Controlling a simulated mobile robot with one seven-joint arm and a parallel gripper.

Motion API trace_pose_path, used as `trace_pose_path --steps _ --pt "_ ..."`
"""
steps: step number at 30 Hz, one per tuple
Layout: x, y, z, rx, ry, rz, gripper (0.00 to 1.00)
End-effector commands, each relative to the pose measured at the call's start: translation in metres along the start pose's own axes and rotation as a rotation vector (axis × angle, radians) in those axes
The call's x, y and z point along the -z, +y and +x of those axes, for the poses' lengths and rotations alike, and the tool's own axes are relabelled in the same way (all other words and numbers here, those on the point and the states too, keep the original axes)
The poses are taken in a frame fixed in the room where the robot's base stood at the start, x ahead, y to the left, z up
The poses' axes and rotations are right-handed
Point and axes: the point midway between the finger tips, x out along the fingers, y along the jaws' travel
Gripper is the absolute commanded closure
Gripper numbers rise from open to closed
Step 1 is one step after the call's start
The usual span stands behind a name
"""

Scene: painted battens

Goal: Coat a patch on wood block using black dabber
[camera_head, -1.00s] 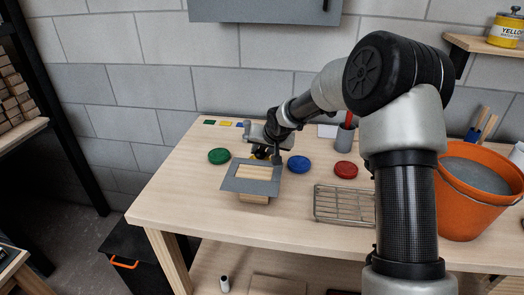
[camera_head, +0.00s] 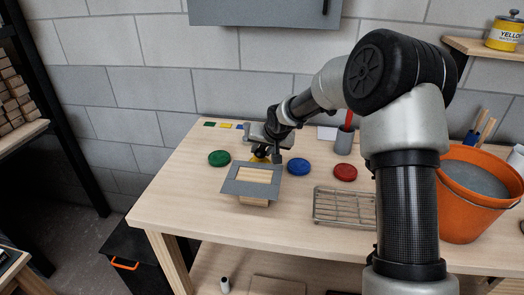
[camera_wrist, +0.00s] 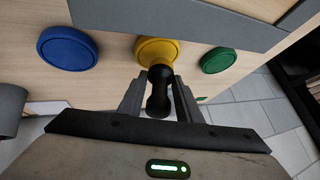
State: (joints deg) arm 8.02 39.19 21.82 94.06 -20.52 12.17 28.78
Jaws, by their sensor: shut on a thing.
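My gripper (camera_wrist: 160,92) is shut on the black dabber (camera_wrist: 158,103), gripping its dark handle. The dabber's head end is over or against the yellow round pad (camera_wrist: 150,50); I cannot tell if they touch. In the head view my gripper (camera_head: 264,150) is behind the stencil, with the yellow pad (camera_head: 257,159) mostly hidden beneath it. The wood block (camera_head: 254,176) lies under a grey stencil frame (camera_head: 233,187); bare pale wood shows through its opening. The stencil's edge (camera_wrist: 200,10) crosses the top of the wrist view.
A green pad (camera_head: 219,158) is left of the yellow one, with blue (camera_head: 298,166) and red (camera_head: 345,172) pads to the right. A wire rack (camera_head: 345,206) and orange bucket (camera_head: 470,205) stand farther right. A grey cup (camera_head: 344,139) is at the back. The table's left front is clear.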

Motion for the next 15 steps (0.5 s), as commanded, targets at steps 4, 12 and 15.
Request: trace_pose_path --steps 4,12,15 --pt "0.010 -0.004 -0.013 0.000 0.003 -0.002 0.91" --pt "0.022 -0.010 -0.030 0.001 0.003 0.000 0.91" --pt "0.027 -0.012 -0.036 0.001 0.004 -0.001 0.91"
